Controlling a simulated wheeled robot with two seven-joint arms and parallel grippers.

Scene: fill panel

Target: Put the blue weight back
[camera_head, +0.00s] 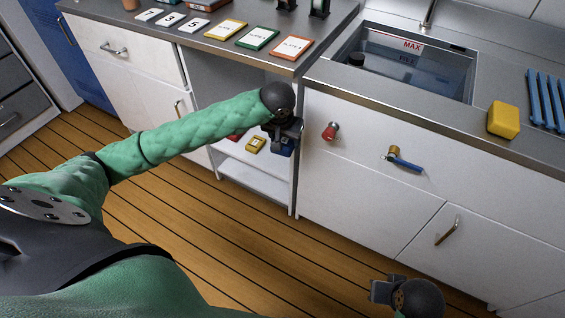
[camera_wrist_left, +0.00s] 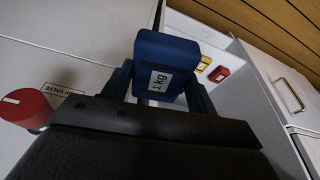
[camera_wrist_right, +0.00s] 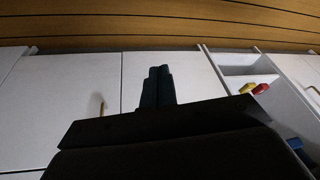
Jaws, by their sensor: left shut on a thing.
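The yellow weight (camera_head: 255,144) and the red weight (camera_head: 233,138) sit on a white shelf (camera_head: 255,175) in that bay, left of my left gripper. My right gripper (camera_wrist_right: 157,86) has its fingers together, empty, low before the white cabinet doors.
A red knob (camera_head: 331,131) and a blue-handled valve (camera_head: 404,160) stick out from the cabinet front, right of my left gripper. A water tank (camera_head: 415,75) is set in the counter, with a yellow sponge (camera_head: 503,120) beside it. Several plate cards lie on the left counter.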

